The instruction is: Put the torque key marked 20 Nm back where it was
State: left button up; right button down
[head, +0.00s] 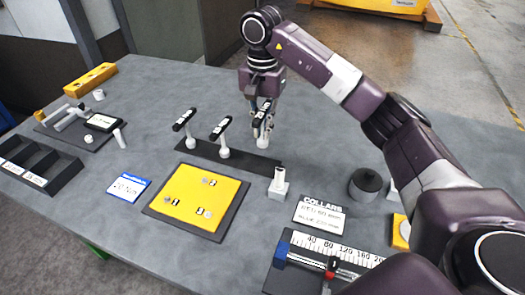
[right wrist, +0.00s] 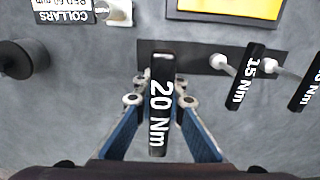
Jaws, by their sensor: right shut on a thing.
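The 20 Nm torque key (head: 265,110) has a black handle on a pale shaft. My right gripper (head: 262,125) is shut on it, and its label reads clearly in the right wrist view (right wrist: 160,105). The key is over or just behind the right end of the dark rack strip (head: 240,162). Whether its lower end touches the strip is hidden. Two similar keys stand upright on the strip: a left one (head: 184,120) and a middle one (head: 221,129). The one marked 15 Nm (right wrist: 247,78) is beside the held key in the wrist view. My left gripper is out of view.
A yellow board (head: 200,200) lies in front of the rack, with a blue-edged card (head: 128,188) to its left. A grey post block (head: 278,185), a COLLARS card (head: 320,214) and a dark round weight (head: 366,182) are nearby. The table behind the rack is clear.

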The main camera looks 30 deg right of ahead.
notch_tip(320, 180, down, 8)
jog(key=shift+r+p, duration=0.1)
jog(key=shift+p, duration=0.7)
jog(key=c, duration=2.5)
grip_release()
jog(key=shift+f, duration=0.25)
jog(key=o, duration=0.5)
